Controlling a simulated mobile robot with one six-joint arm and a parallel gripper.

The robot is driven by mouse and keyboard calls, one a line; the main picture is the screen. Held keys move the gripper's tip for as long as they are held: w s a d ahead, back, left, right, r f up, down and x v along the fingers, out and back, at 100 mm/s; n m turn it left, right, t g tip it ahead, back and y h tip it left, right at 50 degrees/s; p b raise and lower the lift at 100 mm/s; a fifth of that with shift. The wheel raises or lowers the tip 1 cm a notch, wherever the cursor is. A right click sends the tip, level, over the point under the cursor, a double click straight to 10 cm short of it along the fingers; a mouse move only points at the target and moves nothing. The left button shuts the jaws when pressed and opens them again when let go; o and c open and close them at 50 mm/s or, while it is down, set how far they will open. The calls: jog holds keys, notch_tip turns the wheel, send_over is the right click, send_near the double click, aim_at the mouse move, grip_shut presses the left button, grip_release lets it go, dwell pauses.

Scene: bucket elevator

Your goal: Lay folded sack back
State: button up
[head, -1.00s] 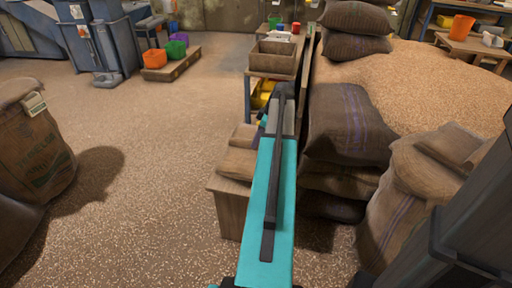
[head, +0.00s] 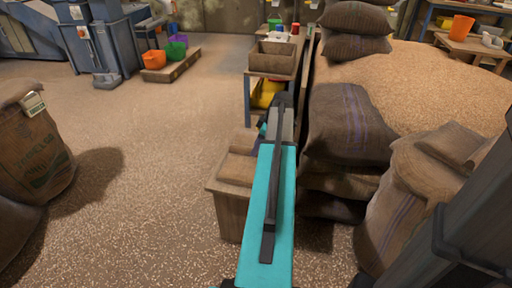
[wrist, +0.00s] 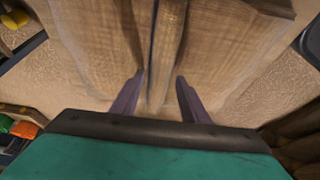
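Folded brown sacks (head: 237,168) lie on a low wooden bench (head: 230,208) just left of my arm in the head view. In the wrist view, the brown sack cloth (wrist: 95,45) fills the upper middle, with a narrow raised fold (wrist: 166,45) running down between my fingers. My gripper (wrist: 160,78) has its two purplish fingers apart, one on each side of this fold. A gap shows between the fold and each finger. In the head view my arm hides the gripper and part of the sacks.
Full sacks (head: 345,125) are stacked close to the right of my arm, beside a large grain heap (head: 425,75). A shelf with a wooden box (head: 272,58) stands beyond the bench. A full sack (head: 35,150) stands at the left. The floor between is clear.

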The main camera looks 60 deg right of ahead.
jog(key=shift+r, duration=0.15)
jog(key=p+v, duration=0.3)
jog(key=v, duration=0.9)
jog(key=shift+w, duration=0.1)
dwell(0.8)
